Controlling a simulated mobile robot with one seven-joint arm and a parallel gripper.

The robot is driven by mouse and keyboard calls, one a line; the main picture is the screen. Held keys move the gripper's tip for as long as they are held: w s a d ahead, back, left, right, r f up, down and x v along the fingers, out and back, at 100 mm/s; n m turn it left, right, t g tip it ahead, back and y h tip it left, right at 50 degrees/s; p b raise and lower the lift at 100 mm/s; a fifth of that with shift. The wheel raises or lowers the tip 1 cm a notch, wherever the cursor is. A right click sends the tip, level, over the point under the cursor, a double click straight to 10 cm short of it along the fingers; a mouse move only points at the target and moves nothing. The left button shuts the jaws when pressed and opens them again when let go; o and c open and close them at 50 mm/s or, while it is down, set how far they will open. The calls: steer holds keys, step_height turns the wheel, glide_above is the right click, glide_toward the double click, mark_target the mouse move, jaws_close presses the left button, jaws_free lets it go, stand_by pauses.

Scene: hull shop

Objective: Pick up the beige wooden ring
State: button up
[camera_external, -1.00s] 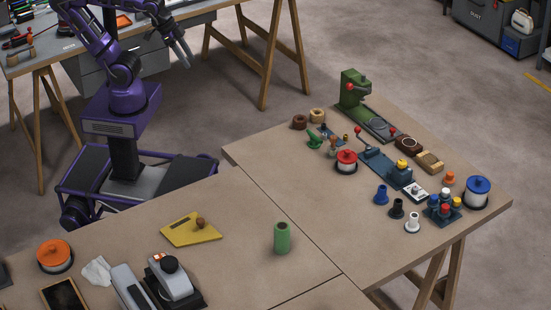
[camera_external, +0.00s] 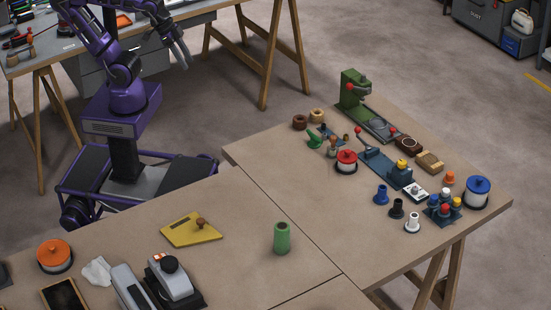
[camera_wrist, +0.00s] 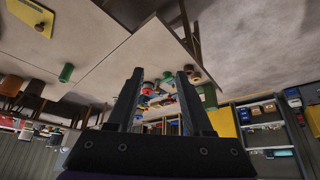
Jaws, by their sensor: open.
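The beige wooden ring (camera_external: 317,116) lies near the far left corner of the right-hand table, beside a darker brown ring (camera_external: 300,122). My gripper (camera_external: 181,55) is raised to the left of that table, well apart from both rings. In the wrist view my gripper (camera_wrist: 158,75) shows two separated dark fingers with nothing between them. The rings look small there, by the table edge near the right finger, and I cannot clearly tell the beige one apart.
The right-hand table holds a green press (camera_external: 352,88), a red-lidded pot (camera_external: 346,161), a green clamp-like piece (camera_external: 314,139) and a blue-lidded spool (camera_external: 477,191). Floor lies open between my arm and the rings.

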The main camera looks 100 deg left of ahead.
steer(key=shift+o, duration=0.2)
steer(key=o, duration=0.7)
